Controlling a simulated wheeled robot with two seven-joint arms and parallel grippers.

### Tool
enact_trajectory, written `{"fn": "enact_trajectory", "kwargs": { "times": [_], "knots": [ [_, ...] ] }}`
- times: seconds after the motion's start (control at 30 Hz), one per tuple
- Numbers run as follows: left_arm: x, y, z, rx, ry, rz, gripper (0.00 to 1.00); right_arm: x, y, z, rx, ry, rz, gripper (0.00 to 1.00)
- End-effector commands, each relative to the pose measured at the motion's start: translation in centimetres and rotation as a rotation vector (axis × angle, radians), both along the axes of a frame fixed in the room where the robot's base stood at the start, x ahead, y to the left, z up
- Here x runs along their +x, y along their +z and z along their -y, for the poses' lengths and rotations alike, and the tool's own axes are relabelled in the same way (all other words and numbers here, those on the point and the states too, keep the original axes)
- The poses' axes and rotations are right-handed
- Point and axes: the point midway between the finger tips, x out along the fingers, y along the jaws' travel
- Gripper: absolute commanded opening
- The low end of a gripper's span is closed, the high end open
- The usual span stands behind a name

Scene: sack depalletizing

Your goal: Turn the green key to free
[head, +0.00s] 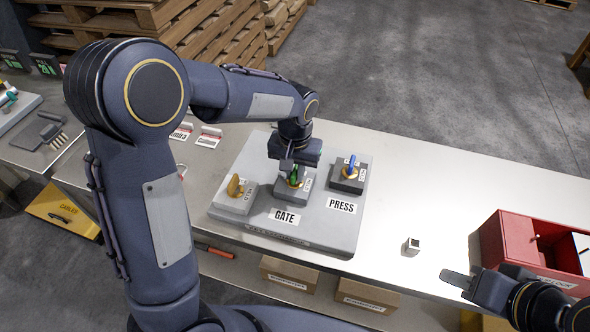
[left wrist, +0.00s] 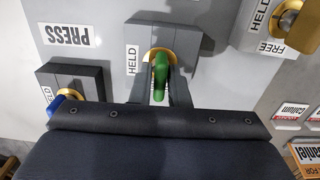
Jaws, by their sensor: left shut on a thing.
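The green key (head: 296,174) sits in a brass collar on the middle grey block (head: 290,194), behind the GATE label. My left gripper (head: 294,166) reaches down over it from behind. In the left wrist view the fingers (left wrist: 160,90) stand on both sides of the green key (left wrist: 160,74) and are shut on it. The key's grip runs roughly up and down in that view, with a HELD label (left wrist: 132,60) to its left. The block's FREE label is not readable. My right gripper (head: 460,281) is at the lower right, away from the keys.
All share a grey board (head: 327,237). A red box (head: 505,240) and a small metal cube (head: 412,246) are further right.

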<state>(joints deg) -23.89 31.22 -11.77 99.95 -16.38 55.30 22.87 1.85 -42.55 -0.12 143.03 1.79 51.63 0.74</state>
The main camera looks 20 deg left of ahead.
Motion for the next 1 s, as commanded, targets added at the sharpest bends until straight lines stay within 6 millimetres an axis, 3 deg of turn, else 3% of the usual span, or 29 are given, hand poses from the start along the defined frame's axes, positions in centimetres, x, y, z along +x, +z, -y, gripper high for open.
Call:
{"fn": "enact_trajectory", "kwargs": {
  "times": [0.23, 0.57, 0.8, 1.0],
  "knots": [
    [0.00, 0.03, 0.00, 0.001, 0.299, 0.000, 0.00, 0.00, 0.11, 0.00, 0.000, 0.000, 0.000, 0.36],
    [-0.01, 0.00, 0.03, 0.000, 0.349, 0.000, 0.00, 0.00, 0.13, 0.00, 0.000, 0.000, 0.000, 0.36],
    [-0.04, 0.01, 0.07, 0.001, 0.643, -0.001, 0.00, 0.00, 0.60, 0.00, 0.000, 0.000, 0.000, 0.36],
    [-0.04, -0.09, 0.00, 0.001, 0.680, -0.001, 0.00, 0.00, 0.55, 0.00, 0.000, 0.000, 0.000, 0.36]
  ]
}}
